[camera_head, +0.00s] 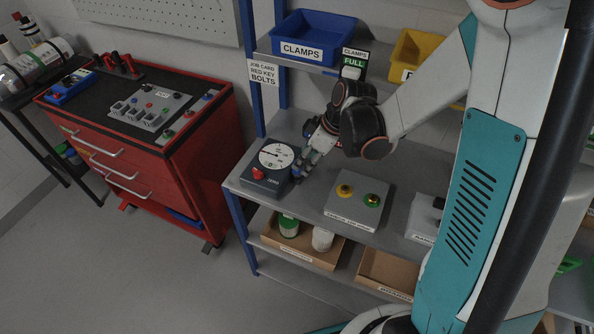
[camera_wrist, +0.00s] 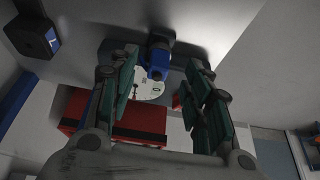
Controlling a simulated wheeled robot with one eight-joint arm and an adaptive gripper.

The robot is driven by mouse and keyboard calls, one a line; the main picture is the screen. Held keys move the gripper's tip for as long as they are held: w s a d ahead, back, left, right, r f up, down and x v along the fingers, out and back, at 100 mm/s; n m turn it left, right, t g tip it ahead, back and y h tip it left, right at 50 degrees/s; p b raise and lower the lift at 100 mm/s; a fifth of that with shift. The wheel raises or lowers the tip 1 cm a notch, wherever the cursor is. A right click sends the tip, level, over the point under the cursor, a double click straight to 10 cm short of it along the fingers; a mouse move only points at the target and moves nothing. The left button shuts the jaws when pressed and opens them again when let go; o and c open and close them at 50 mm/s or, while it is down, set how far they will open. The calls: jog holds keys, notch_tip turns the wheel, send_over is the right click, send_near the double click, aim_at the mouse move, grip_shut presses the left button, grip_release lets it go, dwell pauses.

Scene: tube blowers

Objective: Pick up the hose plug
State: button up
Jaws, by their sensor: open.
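A small blue and black part (camera_wrist: 158,62), which looks like the hose plug, shows between my fingers in the wrist view. My gripper (camera_wrist: 160,72) is open, with one finger to the left of it and one to the right. A gap shows on both sides, so neither finger appears to touch it. In the head view my gripper (camera_head: 312,152) is over the middle shelf, just right of the dark gauge box (camera_head: 262,182). The plug is hard to make out there beside my fingers.
The gauge box has a white dial and a red knob. A grey box with a yellow and a green knob (camera_head: 358,203) stands to its right on the shelf (camera_head: 312,208). A blue bin (camera_head: 312,37) sits on the shelf above. A red tool cabinet (camera_head: 140,150) stands left.

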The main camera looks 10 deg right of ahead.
jog(key=shift+a+b+x, duration=0.15)
jog(key=shift+b+x, duration=0.55)
jog(key=shift+x, duration=0.65)
jog(key=shift+a+b+x, duration=0.1)
jog(key=shift+b+x, duration=0.55)
jog(key=shift+x, duration=0.7)
jog(key=shift+w+r, duration=0.15)
jog(key=shift+c, duration=0.6)
grip_shut()
